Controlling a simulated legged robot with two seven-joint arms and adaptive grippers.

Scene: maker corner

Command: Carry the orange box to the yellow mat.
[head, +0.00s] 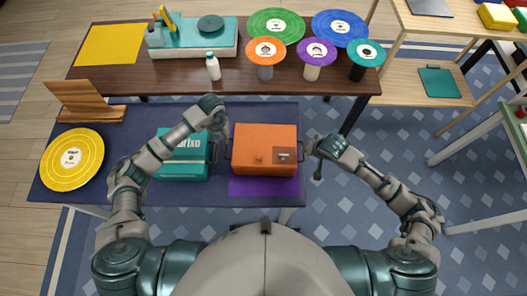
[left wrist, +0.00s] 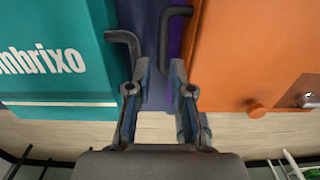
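The orange box (head: 264,138) stands on a purple mat (head: 262,187) on the near dark table, with a dark handle on each side. The yellow mat (head: 108,46) lies bare at the back left of the brown table. My left gripper (head: 222,135) is at the box's left side; in the left wrist view its fingers (left wrist: 160,68) are apart, with the box's dark handle (left wrist: 164,40) between the tips. The orange box also shows at the right there (left wrist: 250,50). My right gripper (head: 312,150) is at the right handle; its finger opening is too small to tell.
A teal box (head: 182,165) stands close left of my left gripper; its handle (left wrist: 130,42) is beside the left finger. A yellow disc (head: 72,160) and wooden stand (head: 88,102) are further left. A teal machine (head: 195,40), white bottle (head: 213,67) and several coloured discs occupy the brown table.

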